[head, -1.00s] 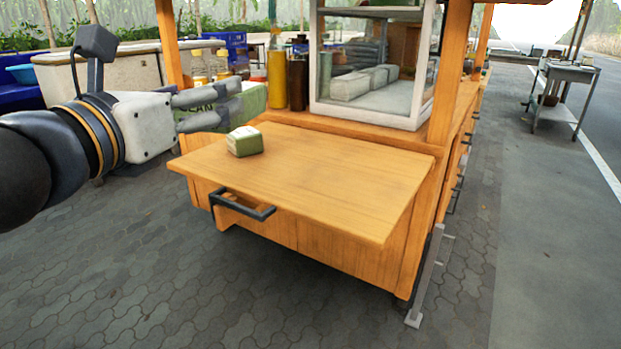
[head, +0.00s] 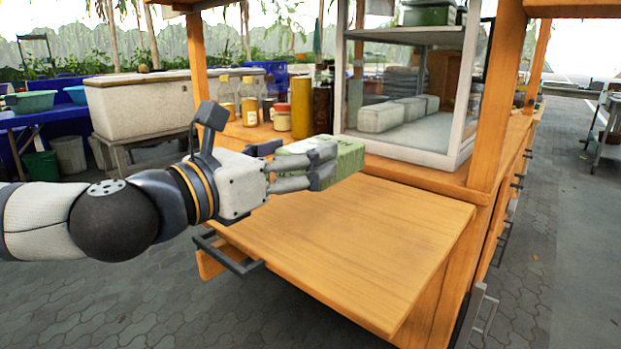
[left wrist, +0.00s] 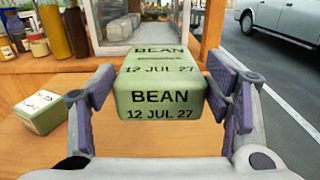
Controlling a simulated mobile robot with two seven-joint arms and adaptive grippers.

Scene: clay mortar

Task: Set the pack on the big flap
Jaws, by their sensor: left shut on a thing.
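My left gripper (head: 318,167) is shut on a pale green pack (head: 348,158). In the left wrist view the held pack (left wrist: 160,88) reads "BEAN 12 JUL 27" and sits between the two purple-padded fingers (left wrist: 163,104). The big wooden flap (head: 360,235) sticks out from the cart's side, its top level. The held pack is above the flap's back part. A second, similar green pack (left wrist: 42,112) rests on the wood, left of the gripper in the left wrist view. The hand hides it in the head view. My right gripper is out of view.
A glass-walled case (head: 410,135) stands on the counter behind the flap. Bottles and jars (head: 248,100) stand on the counter to the left. A dark bar handle (head: 228,254) is under the flap's left front. The flap's middle and right are bare.

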